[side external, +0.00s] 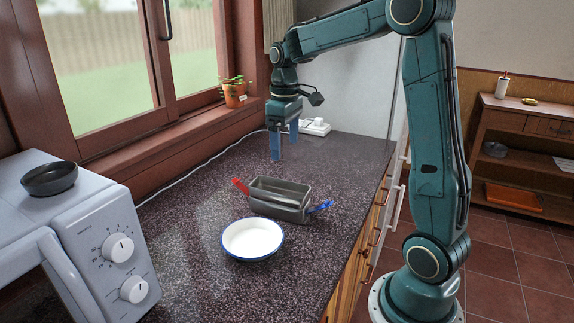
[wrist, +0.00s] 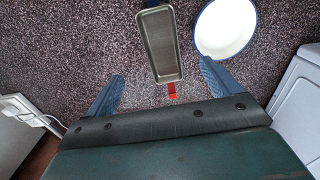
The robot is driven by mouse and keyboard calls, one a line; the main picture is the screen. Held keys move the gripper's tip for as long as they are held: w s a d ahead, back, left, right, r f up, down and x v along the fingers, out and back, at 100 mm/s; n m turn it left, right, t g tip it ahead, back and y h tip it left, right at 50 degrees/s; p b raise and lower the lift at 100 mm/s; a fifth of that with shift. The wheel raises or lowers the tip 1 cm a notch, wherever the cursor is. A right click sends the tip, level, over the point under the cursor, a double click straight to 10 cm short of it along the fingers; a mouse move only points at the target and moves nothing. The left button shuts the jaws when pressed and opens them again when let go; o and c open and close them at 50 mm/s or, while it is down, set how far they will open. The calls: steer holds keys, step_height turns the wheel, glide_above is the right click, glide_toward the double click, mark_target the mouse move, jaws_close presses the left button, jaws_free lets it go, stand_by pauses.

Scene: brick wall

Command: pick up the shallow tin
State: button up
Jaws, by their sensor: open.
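A grey rectangular metal tin (side external: 278,208) lies on the speckled counter, with a red tab (side external: 240,186) at its left end and a blue tab (side external: 320,206) at its right end. In the wrist view the tin (wrist: 162,48) is seen from above, looks empty, and has its red tab (wrist: 172,92) toward my gripper. My gripper (side external: 284,148) is open and empty, pointing down above the counter, behind the tin and apart from it. In the wrist view my gripper (wrist: 161,72) has its fingers spread wide, with the tin's near end between and beyond them.
A white round dish with a blue rim (side external: 252,239) sits close in front of the tin. A white oven (side external: 110,240) with a dark bowl (side external: 49,178) on top stands at left. A white socket block (side external: 315,127) and cable lie behind. The counter around the tin is otherwise clear.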

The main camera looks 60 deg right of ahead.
steer(key=shift+f, duration=0.15)
glide_above(285, 187)
steer(key=s+a, duration=0.2)
steer(key=a, duration=0.1)
steer(key=shift+w+f, duration=0.2)
steer(key=shift+f, duration=3.95)
steer(key=shift+s+f, duration=0.1)
steer(key=shift+f, duration=2.5)
steer(key=c, duration=1.1)
steer(key=shift+r, duration=0.2)
